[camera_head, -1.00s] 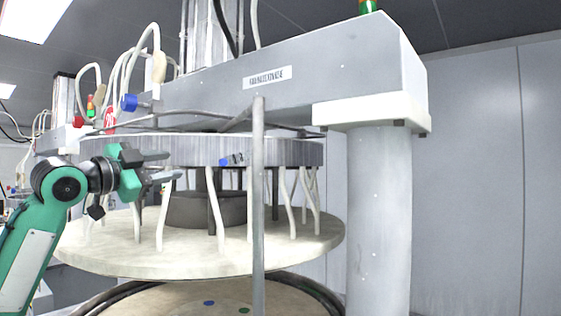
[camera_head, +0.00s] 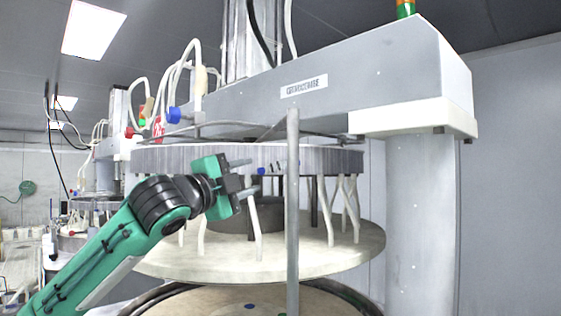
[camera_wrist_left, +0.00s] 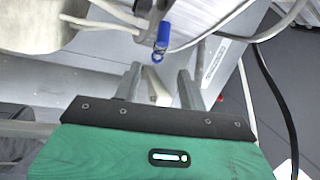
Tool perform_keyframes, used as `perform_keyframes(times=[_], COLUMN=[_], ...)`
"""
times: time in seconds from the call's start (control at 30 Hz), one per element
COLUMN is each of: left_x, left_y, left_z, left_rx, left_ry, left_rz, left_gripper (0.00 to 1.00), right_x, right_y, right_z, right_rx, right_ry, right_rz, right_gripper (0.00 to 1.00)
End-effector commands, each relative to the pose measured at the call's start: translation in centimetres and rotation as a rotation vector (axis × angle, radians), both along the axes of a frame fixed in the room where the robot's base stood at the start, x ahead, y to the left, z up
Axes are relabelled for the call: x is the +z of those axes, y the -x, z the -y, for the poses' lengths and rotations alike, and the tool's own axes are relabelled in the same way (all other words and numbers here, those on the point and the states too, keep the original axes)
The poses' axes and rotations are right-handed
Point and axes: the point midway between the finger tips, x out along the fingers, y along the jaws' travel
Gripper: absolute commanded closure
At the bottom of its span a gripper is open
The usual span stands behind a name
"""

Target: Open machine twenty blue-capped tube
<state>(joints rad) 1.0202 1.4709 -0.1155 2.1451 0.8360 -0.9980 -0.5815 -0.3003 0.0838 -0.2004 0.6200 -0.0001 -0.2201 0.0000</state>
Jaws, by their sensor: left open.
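A blue cap (camera_head: 174,115) sits by the white tubes at the upper left of the machine, next to a red numbered tag (camera_head: 159,129). A blue cap on a fitting also shows in the left wrist view (camera_wrist_left: 163,38), beyond the fingertips. My left gripper (camera_head: 244,176) is open and empty, in front of the grey ribbed ring (camera_head: 330,161), lower and to the right of the blue cap. Its two fingers also show in the left wrist view (camera_wrist_left: 160,84), apart from the cap. My right gripper is out of view.
A thin vertical post (camera_head: 293,215) stands right of my left gripper. A grey beam (camera_head: 400,75) spans above, on a thick column (camera_head: 420,220). A pale round plate (camera_head: 340,245) lies below the ring. White tubes hang around it.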

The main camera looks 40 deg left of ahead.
Motion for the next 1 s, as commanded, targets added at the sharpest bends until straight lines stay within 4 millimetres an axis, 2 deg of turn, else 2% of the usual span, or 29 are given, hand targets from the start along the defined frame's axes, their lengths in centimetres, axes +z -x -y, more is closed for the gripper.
perform_keyframes(times=[0.03,0.1,0.5,0.7,1.0], left_x=[0.8,1.0,2.3,2.4,2.3], left_y=[-0.9,-2.1,-8.8,-10.5,-10.7], left_z=[-0.1,-0.2,-0.9,-1.1,-1.1], left_rx=[-0.004,-0.005,-0.002,-0.002,-0.002], left_ry=[0.005,0.004,0.003,0.002,0.001], left_rz=[0.000,-0.001,-0.001,0.001,0.000], left_gripper=[0.59,0.59,0.59,0.59,0.59], right_x=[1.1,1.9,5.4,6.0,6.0], right_y=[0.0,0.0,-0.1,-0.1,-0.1], right_z=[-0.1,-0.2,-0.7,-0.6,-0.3], right_rx=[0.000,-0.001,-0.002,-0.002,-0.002], right_ry=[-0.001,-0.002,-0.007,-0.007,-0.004], right_rz=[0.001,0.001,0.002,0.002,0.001], right_gripper=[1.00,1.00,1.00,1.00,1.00])
